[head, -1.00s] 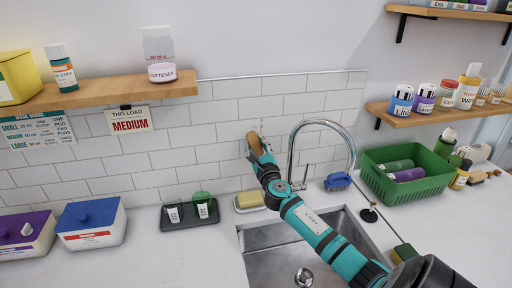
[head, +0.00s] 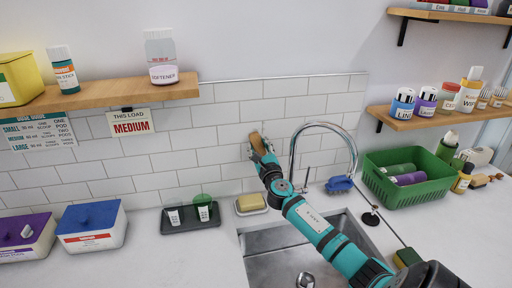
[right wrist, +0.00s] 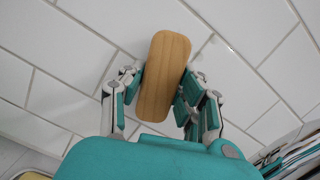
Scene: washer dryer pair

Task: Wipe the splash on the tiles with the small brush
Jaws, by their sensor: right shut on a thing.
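My right gripper (head: 262,152) is shut on the small brush (head: 256,143), at the white wall tiles (head: 228,130) behind the sink. In the right wrist view, the brush's tan wooden back (right wrist: 163,78) sits between the two fingers (right wrist: 160,98), with tiles behind it. The bristles are hidden, and I cannot tell whether they touch the tiles. No splash is clearly visible on the tiles; part of the wall is hidden behind the brush and gripper. My left gripper is not in view.
The curved tap (head: 352,150) stands just right of my right arm, over the metal sink (head: 262,262). A yellow soap dish (head: 250,203) and a dark tray with cups (head: 178,222) are at left. A blue brush (head: 339,184) and green basket (head: 372,185) are at right.

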